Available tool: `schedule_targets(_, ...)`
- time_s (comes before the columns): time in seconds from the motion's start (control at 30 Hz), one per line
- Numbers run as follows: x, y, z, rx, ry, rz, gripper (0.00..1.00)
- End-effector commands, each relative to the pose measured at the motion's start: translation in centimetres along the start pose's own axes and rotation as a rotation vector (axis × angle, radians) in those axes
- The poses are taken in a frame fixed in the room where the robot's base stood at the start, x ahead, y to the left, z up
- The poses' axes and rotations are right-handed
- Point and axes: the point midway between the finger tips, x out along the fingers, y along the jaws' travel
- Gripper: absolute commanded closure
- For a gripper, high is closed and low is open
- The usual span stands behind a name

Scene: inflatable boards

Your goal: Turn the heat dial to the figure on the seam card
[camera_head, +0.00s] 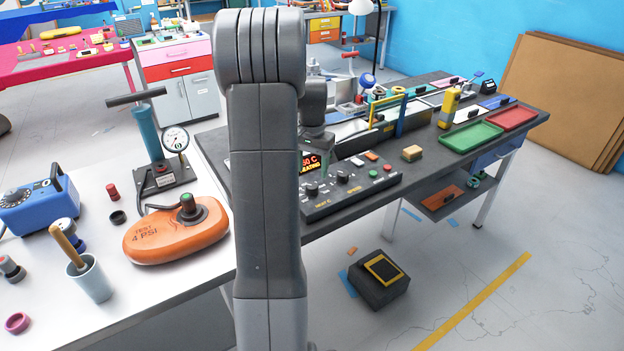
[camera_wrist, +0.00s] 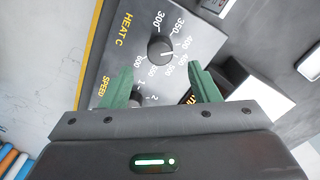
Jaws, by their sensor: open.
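The heat dial (camera_wrist: 160,48) is a round dark knob on a grey panel (camera_wrist: 118,48) in the wrist view. It is marked HEAT C, with figures from 300 to 600 around it. Its pale pointer line seems to face the 450 to 500 side; I cannot tell exactly. My gripper (camera_wrist: 160,72) is open, its green fingers spread either side of the dial's lower area, apart from the knob. I cannot identify the seam card.
A speed dial (camera_wrist: 136,98) sits beside the heat dial, near the left finger. The box stands on a dark bench with green (camera_head: 471,137) and red (camera_head: 512,118) trays. An orange test piece (camera_head: 176,235) and a pump (camera_head: 147,130) stand left. Floor at right is mostly clear.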

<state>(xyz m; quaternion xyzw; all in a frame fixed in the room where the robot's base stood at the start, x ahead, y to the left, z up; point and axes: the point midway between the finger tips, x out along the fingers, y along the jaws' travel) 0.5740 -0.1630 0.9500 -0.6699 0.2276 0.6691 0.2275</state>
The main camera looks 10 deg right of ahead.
Motion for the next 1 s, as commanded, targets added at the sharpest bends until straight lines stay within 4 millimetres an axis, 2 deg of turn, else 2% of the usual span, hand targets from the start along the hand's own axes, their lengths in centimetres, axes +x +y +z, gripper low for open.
schedule_targets(0.03, -1.4, -0.1, -0.1, 0.000, 0.005, -0.003, 0.45)
schedule_targets(0.2, -4.9, 0.0, -0.1, 0.000, 0.003, -0.001, 0.45)
schedule_targets(0.4, -7.3, 0.0, -0.1, 0.000, 0.002, -0.001, 0.45)
schedule_targets(0.83, -7.8, 0.0, 0.0, 0.000, 0.000, 0.000, 0.45)
schedule_targets(1.0, -6.7, 0.0, 0.0, 0.000, -0.002, 0.001, 0.45)
